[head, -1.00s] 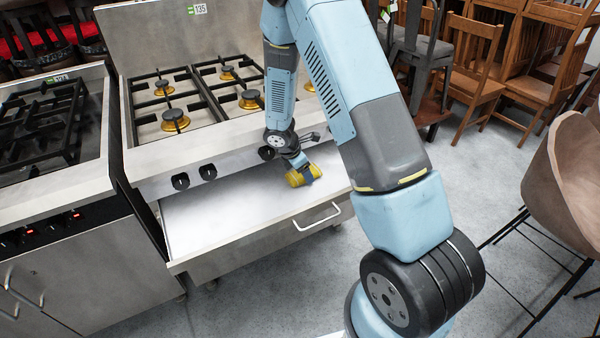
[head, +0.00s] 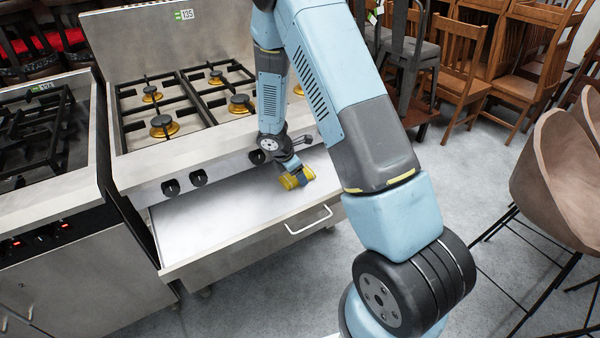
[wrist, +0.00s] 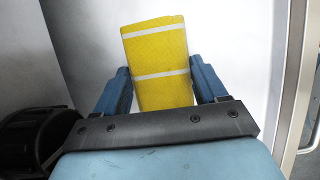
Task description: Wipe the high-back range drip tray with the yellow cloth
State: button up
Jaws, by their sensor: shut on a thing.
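The yellow cloth (wrist: 157,65), a folded pad with pale stripes, is between the two blue fingers of my gripper (wrist: 160,88) in the wrist view. My gripper is shut on it. In the head view the cloth (head: 291,180) is low over the right part of the pulled-out drip tray (head: 215,220), below the range's front panel. I cannot tell for sure whether the cloth touches the tray surface. The tray is a flat pale metal surface with a bar handle on its front; my arm hides part of its back right.
The high-back range (head: 150,50) with brass burners and black knobs (head: 171,187) stands just behind the tray. Another range (head: 40,140) is at the left. Wooden chairs (head: 455,60) and brown stools (head: 560,160) stand at the right. Floor is clear between.

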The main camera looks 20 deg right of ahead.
aim_at(262, 194)
jog(key=shift+s+a+f, duration=0.1)
jog(key=shift+s+a, duration=0.1)
jog(key=shift+a, duration=0.3)
jog(key=shift+s+a, duration=0.15)
jog(key=shift+a, duration=0.35)
jog(key=shift+s+a+r, duration=0.1)
jog(key=shift+s+a, duration=0.15)
jog(key=shift+a, duration=0.7)
jog(key=shift+s+a+r, duration=0.1)
jog(key=shift+s+a, duration=0.15)
jog(key=shift+a, duration=0.75)
jog(key=shift+s+a, duration=0.25)
jog(key=shift+a, duration=0.7)
jog(key=shift+s+a+f, duration=0.1)
jog(key=shift+s+a, duration=0.15)
jog(key=shift+a, duration=0.6)
jog(key=shift+s+a+f, duration=0.1)
jog(key=shift+s+a, duration=0.15)
jog(key=shift+a, duration=0.6)
jog(key=shift+s+a+r, duration=0.1)
jog(key=shift+s+a, duration=0.1)
jog(key=shift+a, duration=0.6)
jog(key=shift+s+a+r, duration=0.1)
jog(key=shift+s+a, duration=0.1)
jog(key=shift+a, duration=0.55)
